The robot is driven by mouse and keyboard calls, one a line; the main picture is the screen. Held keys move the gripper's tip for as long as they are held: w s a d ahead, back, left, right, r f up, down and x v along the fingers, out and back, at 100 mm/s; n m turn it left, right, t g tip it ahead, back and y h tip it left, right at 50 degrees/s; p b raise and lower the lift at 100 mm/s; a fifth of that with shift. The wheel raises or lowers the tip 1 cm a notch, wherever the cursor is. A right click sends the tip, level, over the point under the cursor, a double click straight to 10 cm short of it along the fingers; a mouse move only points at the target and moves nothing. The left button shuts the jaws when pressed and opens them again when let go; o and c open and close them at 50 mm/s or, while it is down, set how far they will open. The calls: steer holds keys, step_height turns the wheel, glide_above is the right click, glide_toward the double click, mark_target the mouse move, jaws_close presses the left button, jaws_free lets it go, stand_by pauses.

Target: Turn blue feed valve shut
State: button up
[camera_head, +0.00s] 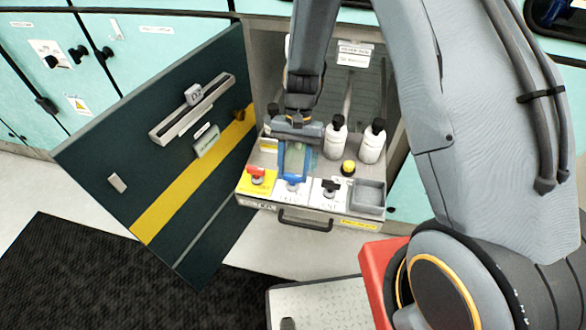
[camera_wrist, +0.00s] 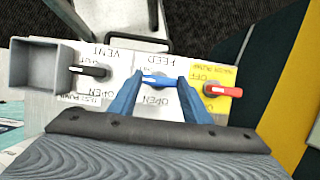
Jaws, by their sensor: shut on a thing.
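The blue feed valve (camera_wrist: 160,81) is a small blue lever on a white plate marked FEED and OPEN. In the wrist view the lever lies across the picture, between the two blue fingers of my gripper (camera_wrist: 160,77). The fingers are shut on its two ends. In the head view my gripper (camera_head: 294,176) points down onto the middle of the drawer panel. Its fingers hide most of the valve there.
A red valve (camera_wrist: 222,91) on a yellow plate and a black VENT valve (camera_wrist: 92,71) flank it closely. A grey bin (camera_head: 369,196), a yellow-topped knob (camera_head: 348,168) and white bottles (camera_head: 371,146) share the drawer. The dark cabinet door (camera_head: 110,160) stands open at left.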

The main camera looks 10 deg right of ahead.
stand_by(0.5)
steer(key=o, duration=1)
steer(key=shift+o, duration=0.2)
steer(key=shift+r, duration=0.1)
steer(key=b+v, duration=0.1)
steer(key=v, duration=0.6)
steer(key=shift+r+b, duration=0.3)
steer(key=shift+b, duration=0.1)
steer(key=shift+w+d, duration=0.15)
